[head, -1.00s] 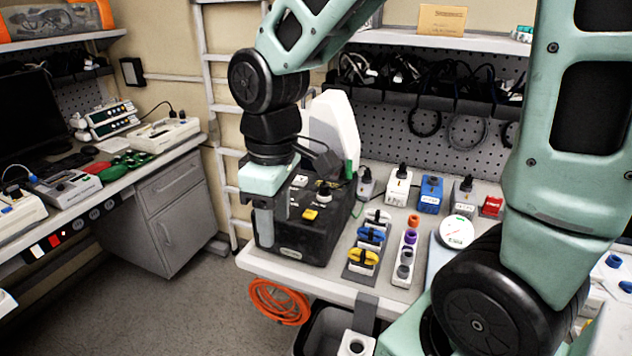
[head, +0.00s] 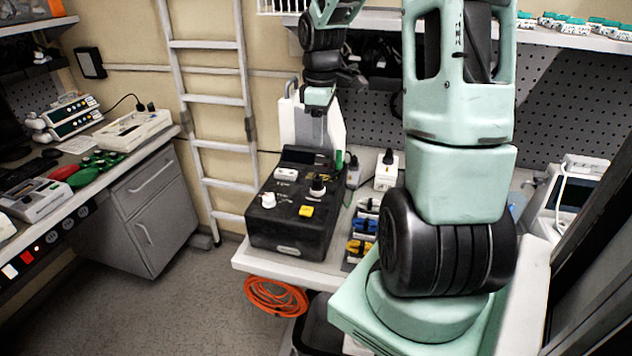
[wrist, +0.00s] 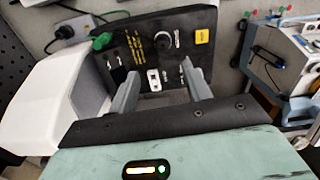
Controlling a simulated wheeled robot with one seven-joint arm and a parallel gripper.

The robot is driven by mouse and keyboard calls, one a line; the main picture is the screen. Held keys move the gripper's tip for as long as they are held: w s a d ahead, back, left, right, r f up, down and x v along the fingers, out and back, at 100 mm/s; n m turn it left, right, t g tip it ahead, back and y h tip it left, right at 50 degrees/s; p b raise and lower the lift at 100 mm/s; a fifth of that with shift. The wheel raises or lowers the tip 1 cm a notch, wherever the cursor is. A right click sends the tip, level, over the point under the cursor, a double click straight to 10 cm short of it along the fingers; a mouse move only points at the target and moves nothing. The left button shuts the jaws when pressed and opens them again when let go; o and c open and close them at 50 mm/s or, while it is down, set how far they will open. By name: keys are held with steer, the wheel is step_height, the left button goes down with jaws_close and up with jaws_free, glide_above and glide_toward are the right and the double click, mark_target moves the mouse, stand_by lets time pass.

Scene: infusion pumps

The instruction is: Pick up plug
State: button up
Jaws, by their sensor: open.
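My gripper (head: 319,128) is open and empty above the back part of a black device (head: 290,240). In the wrist view its two grey fingers (wrist: 162,84) are spread over the device's top panel (wrist: 140,25). Behind the device, a black plug (head: 388,157) stands in a white box (head: 385,178). A smaller grey socket box with a dark plug (head: 355,160) is beside it. I cannot tell which is the task's plug.
A white upright panel (head: 300,118) stands close behind the device. A green piece (head: 339,160) rises at its back right. Blue and yellow connectors (head: 362,226) lie to the right, partly hidden by my arm. Orange cable (head: 276,296) hangs below the bench edge.

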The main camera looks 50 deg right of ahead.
steer(key=p, duration=0.1)
glide_above(318, 178)
steer(key=f, duration=0.7)
steer(key=shift+d+f, duration=0.25)
steer(key=shift+f, duration=0.15)
steer(key=shift+w+a+f+p, duration=0.15)
steer(key=shift+f+p, duration=0.3)
steer(key=shift+f, duration=0.85)
steer(key=shift+s+a+f+p, duration=0.1)
steer(key=shift+f+p, duration=0.3)
steer(key=shift+f, duration=0.9)
jaws_close()
